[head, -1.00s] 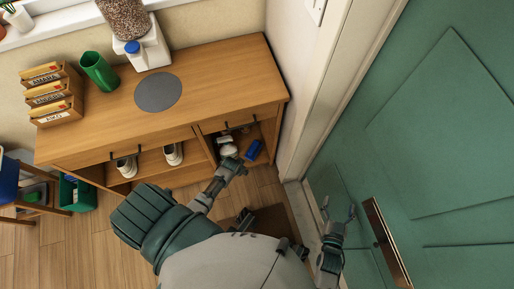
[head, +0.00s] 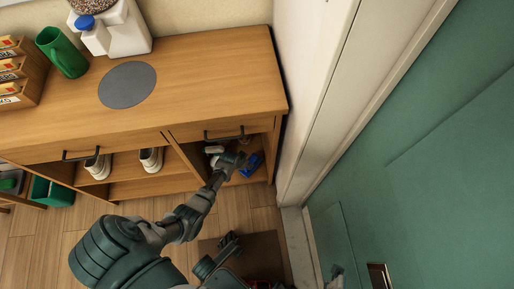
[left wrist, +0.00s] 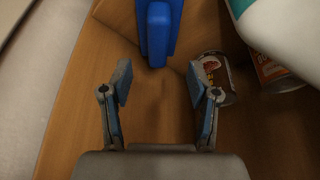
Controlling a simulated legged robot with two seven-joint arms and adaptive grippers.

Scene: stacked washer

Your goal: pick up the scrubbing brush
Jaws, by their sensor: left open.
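The blue thing that looks like the scrubbing brush (head: 253,165) lies inside the right-hand open compartment of the wooden cabinet. In the left wrist view the blue brush (left wrist: 157,30) is at top centre, straight ahead of the fingers, partly cut off by the frame. My left gripper (head: 238,160) reaches into the compartment beside it. In the wrist view my left gripper (left wrist: 164,88) is open, with bare wood between its fingers and the brush just beyond the tips.
A can (left wrist: 215,78) lies just right of the right finger, with an orange can (left wrist: 272,72) and a white bottle (left wrist: 285,30) beyond. The cabinet's top (head: 200,80) overhangs the compartment. A white wall and green door (head: 440,170) stand to the right.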

